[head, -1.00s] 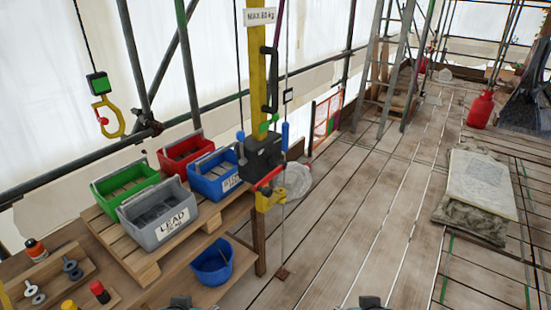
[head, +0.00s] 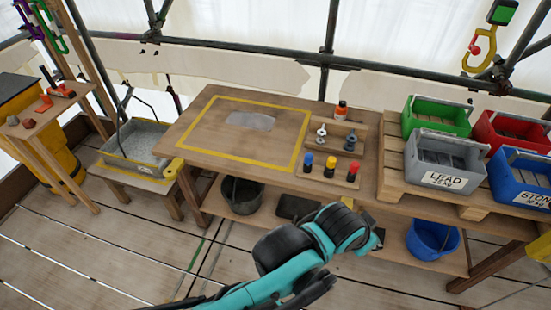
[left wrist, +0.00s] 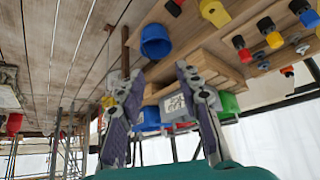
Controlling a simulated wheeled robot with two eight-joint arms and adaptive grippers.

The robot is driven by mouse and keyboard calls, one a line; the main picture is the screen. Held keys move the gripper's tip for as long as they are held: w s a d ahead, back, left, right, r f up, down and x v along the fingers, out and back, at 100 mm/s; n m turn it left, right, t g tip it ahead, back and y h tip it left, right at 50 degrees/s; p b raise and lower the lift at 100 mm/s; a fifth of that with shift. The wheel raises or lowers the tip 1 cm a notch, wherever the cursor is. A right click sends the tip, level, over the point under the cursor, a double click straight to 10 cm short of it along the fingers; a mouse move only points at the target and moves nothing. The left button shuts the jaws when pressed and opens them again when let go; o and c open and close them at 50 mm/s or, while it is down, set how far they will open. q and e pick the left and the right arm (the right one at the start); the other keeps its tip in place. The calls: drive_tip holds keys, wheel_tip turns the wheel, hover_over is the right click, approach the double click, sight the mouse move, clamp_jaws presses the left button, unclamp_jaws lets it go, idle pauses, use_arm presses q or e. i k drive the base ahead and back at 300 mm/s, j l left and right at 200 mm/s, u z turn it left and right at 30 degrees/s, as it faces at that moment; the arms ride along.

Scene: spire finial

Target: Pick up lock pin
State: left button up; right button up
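I cannot tell for sure which item is the lock pin. Small dark pieces with blue (head: 307,160), yellow (head: 330,164) and red (head: 352,169) tops stand in a row on the workbench (head: 215,132). Behind them are metal eye-shaped fittings (head: 321,136) on a wooden board. My left arm reaches in front of the bench, its hand end below the bench's front edge. My left gripper (left wrist: 158,72) is open and empty in the left wrist view. The colour-topped pieces (left wrist: 242,48) show there beyond its fingers, apart from them. My right gripper is out of view.
Green (head: 437,115), grey (head: 446,160), red (head: 510,133) and blue (head: 520,180) crates stand on a pallet at right. A blue bucket (head: 433,240) and a dark bucket (head: 242,192) sit on the lower shelf. The yellow-outlined bench area holds a grey patch (head: 252,121).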

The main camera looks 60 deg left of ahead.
sight(309, 157)
drive_tip(key=u, duration=1.65)
drive_tip(key=i+j+z, duration=0.25)
drive_tip(key=i+z, duration=0.15)
drive_tip(key=i+j+z, duration=0.45)
drive_tip(key=i, duration=0.1)
